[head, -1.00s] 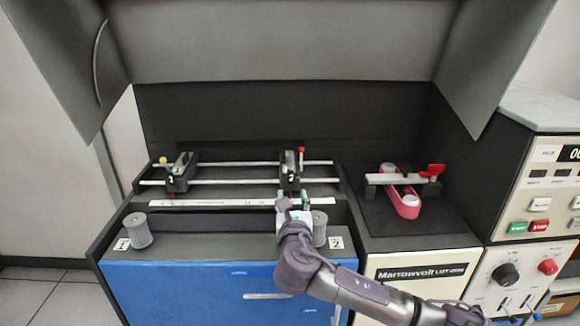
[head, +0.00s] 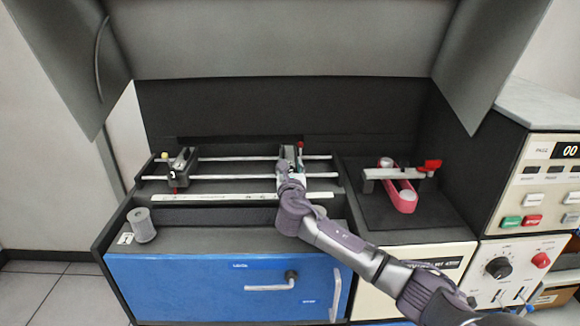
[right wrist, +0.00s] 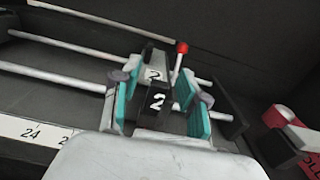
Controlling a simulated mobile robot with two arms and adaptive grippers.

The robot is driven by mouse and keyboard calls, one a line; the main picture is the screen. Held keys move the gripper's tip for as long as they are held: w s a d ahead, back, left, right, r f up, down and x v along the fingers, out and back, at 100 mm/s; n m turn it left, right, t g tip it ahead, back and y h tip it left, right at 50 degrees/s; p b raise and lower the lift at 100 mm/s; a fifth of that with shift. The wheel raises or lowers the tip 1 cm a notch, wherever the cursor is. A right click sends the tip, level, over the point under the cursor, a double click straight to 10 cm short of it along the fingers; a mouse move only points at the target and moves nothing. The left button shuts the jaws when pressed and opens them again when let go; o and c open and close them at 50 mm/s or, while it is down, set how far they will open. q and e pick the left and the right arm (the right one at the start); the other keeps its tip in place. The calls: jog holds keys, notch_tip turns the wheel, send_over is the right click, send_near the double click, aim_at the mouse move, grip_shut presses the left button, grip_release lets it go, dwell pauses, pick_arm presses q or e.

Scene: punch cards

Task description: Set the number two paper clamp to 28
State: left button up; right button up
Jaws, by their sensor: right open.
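The number two paper clamp (head: 288,153) is a dark block with a red-tipped lever, on two metal rails at the right part of the carriage. In the right wrist view the clamp (right wrist: 158,101) shows two white "2" labels, its lever rising behind. My right gripper (head: 291,177) is at the clamp's front. In the right wrist view my gripper (right wrist: 163,100) is open, with one teal-padded finger on each side of the clamp. Contact cannot be told. The white ruler strip (head: 225,197) runs in front; "24" is readable on the strip (right wrist: 32,133) in the wrist view, and 28 is not visible.
The number one clamp (head: 181,168) with a yellow-tipped lever sits at the left on the same rails. A grey spool (head: 140,225) stands front left; another is mostly hidden by my arm. A pink-and-red device (head: 400,190) stands right. The rails between the clamps are clear.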

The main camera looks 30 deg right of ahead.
pick_arm(q)
jog(key=shift+s, duration=0.15)
pick_arm(e)
jog(key=shift+c, duration=0.5)
pick_arm(q)
jog(key=shift+s, duration=0.3)
pick_arm(e)
grip_shut()
jog(key=shift+a, duration=0.1)
jog(key=w+a, duration=0.1)
jog(key=a, duration=0.1)
jog(key=w+a, duration=0.3)
jog(key=a, duration=0.2)
jog(key=shift+w+p, duration=0.15)
jog(key=shift+p, duration=0.2)
pick_arm(q)
jog(key=shift+a+r, duration=0.2)
jog(key=shift+r, duration=0.1)
pick_arm(e)
jog(key=shift+d, duration=0.15)
jog(key=shift+o, duration=0.5)
grip_release()
